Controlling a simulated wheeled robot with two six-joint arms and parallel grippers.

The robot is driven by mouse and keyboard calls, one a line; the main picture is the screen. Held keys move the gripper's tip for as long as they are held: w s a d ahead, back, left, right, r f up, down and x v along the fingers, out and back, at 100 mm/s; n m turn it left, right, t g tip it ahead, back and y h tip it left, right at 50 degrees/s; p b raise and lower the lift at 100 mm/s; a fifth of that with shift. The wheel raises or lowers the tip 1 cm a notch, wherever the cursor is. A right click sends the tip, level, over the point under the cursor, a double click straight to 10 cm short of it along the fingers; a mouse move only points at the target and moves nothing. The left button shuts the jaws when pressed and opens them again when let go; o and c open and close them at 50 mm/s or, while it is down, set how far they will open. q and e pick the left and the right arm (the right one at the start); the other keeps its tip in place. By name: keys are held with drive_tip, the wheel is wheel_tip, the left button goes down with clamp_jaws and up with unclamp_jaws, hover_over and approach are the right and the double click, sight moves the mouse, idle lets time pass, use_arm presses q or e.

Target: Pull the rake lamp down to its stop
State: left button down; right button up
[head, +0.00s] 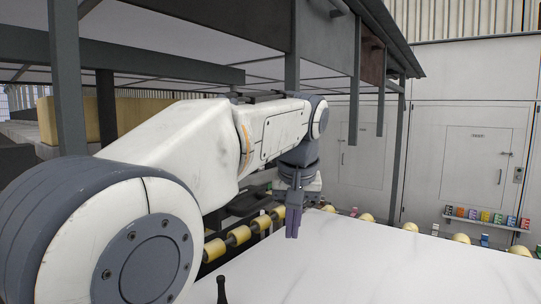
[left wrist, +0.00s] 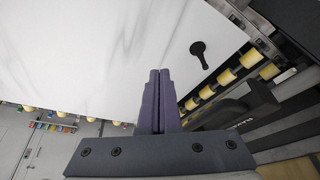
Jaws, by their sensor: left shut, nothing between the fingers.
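The shut fingers also show in the left wrist view (left wrist: 156,75), in front of the slab (left wrist: 100,50). I cannot pick out the rake lamp with certainty in either view. My left arm hides part of the area below the overhead frame. My right gripper is not in view.
Yellow rollers (head: 238,236) line the slab's edge. A black paddle-shaped object (left wrist: 200,52) is at the slab. A dark overhead frame (head: 331,45) with hanging bars (head: 354,95) stands above. A shelf of small coloured items (head: 485,218) is on the back wall.

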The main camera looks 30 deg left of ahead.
sight(244, 210)
use_arm(q)
drive_tip(key=a+r+n+y+p, duration=0.1)
drive_tip(key=a+r+n+p, duration=0.2)
drive_tip(key=a+r, duration=0.6)
wheel_tip(244, 210, up, 3)
drive_tip(key=shift+s+a+r+n+y, duration=0.2)
drive_tip(key=shift+a+n+y, duration=0.2)
drive_tip(key=shift+n, duration=0.4)
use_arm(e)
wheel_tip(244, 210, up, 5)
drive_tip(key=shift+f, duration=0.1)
use_arm(q)
drive_tip(key=shift+f, duration=0.1)
drive_tip(key=p+x, duration=0.1)
drive_tip(key=x, duration=0.9)
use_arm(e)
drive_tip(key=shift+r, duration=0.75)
use_arm(q)
wheel_tip(244, 210, down, 51)
drive_tip(key=b, duration=3.9)
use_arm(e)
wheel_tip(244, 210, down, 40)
use_arm(q)
drive_tip(key=shift+d, duration=0.1)
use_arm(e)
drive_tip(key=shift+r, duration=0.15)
